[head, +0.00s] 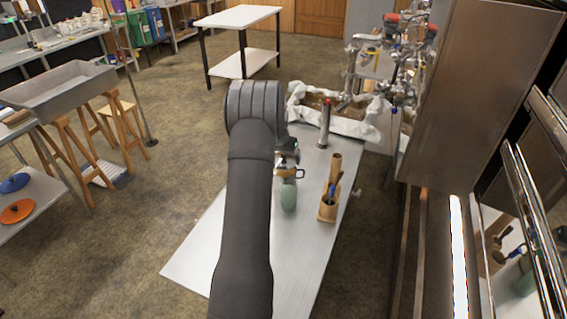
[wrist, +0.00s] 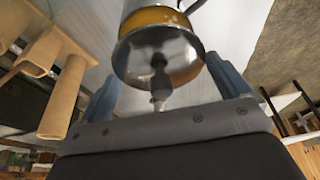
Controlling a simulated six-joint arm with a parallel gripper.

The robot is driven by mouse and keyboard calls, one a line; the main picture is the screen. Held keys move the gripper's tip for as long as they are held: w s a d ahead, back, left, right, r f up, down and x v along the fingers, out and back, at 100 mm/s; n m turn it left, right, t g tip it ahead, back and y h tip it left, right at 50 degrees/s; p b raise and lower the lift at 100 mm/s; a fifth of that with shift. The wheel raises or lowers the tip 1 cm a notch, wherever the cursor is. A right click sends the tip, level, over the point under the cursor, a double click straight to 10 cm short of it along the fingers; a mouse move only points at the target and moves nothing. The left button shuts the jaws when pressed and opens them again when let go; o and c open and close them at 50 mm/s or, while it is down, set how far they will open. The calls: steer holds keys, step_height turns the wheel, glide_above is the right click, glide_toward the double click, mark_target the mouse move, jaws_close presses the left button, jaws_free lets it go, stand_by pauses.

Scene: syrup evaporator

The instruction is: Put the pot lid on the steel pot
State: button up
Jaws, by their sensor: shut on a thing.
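My gripper (wrist: 161,66) points down over the near steel table. It is shut on the pot lid (wrist: 180,62), a shiny round steel disc with a dark knob facing the wrist camera, between its two fingers. Just beyond the lid in the wrist view is a pot with an amber-coloured wall (wrist: 150,17) and a dark loop handle. It also shows in the head view (head: 285,173), directly below my gripper. My arm hides much of this area in the head view. I cannot tell whether the lid touches the pot's rim.
A green vase (head: 289,196) stands close in front of the pot. A wooden utensil holder (head: 327,212) and a tall steel cylinder (head: 324,126) stand to the right. A crumpled white cloth (head: 352,127) edges the tray behind. The table's front left (head: 195,262) is clear.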

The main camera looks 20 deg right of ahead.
steer(key=shift+f, duration=1.5)
steer(key=shift+f, duration=0.35)
steer(key=o, duration=0.6)
steer(key=shift+o, duration=0.2)
steer(key=shift+r, duration=0.15)
steer(key=shift+r, duration=0.35)
steer(key=v, duration=1.1)
steer(key=shift+s+r, duration=0.15)
steer(key=shift+r, duration=0.2)
steer(key=shift+a+f, duration=0.1)
